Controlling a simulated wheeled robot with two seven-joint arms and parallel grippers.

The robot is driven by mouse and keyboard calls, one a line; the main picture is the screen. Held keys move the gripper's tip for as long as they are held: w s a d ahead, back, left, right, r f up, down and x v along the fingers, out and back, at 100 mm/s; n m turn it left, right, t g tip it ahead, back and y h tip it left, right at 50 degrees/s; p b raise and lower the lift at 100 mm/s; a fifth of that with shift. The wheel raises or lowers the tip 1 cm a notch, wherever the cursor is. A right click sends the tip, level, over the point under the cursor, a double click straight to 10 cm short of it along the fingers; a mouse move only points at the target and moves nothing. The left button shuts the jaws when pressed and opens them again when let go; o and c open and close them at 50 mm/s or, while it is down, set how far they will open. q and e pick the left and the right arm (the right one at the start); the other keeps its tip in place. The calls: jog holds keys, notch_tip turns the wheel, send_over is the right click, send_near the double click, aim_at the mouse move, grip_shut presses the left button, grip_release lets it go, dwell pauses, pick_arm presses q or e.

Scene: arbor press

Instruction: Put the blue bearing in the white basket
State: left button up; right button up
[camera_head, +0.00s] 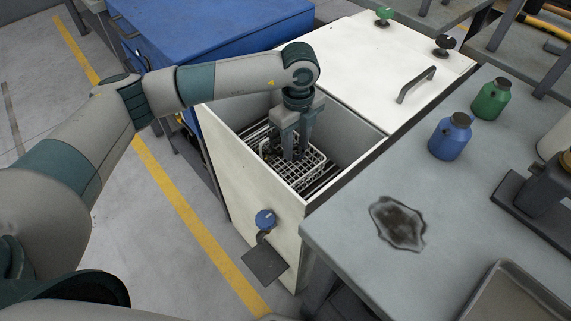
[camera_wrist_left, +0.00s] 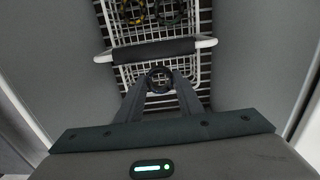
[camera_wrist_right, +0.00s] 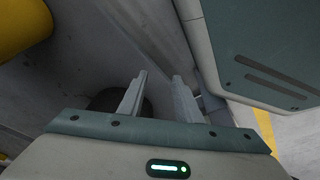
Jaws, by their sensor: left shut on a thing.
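The white wire basket (camera_head: 312,174) sits inside an open white tank on a dark slatted floor. It shows larger in the left wrist view (camera_wrist_left: 205,43), with a dark grip on its raised handle. My left gripper (camera_head: 294,155) points down into the tank over the basket. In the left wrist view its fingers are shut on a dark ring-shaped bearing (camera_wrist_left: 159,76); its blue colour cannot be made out. Beyond the handle, a yellowish ring (camera_wrist_left: 135,12) and a dark greenish ring (camera_wrist_left: 171,12) lie in the basket. My right gripper (camera_wrist_right: 158,82) is open and empty.
The white tank (camera_head: 240,170) has high walls around the left gripper. Its lid (camera_head: 400,55) has a handle. A grey workbench (camera_head: 340,225) at the right holds a blue bottle (camera_head: 450,137), a green bottle (camera_head: 491,100) and a tray (camera_head: 510,297). A blue cabinet (camera_head: 210,30) stands behind.

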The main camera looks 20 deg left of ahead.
pick_arm(q)
send_over(295, 176)
notch_tip(295, 176, down, 6)
jog(key=shift+p, duration=0.4)
jog(key=shift+f, duration=0.1)
pick_arm(e)
jog(key=shift+w+a+t, duration=0.3)
jog(key=shift+w, duration=0.1)
pick_arm(q)
jog(key=shift+f, duration=1.85)
pick_arm(e)
jog(key=shift+w+a+r, duration=0.25)
jog(key=shift+a, duration=0.3)
pick_arm(q)
jog(key=shift+f, duration=0.1)
pick_arm(e)
jog(key=shift+f, duration=0.1)
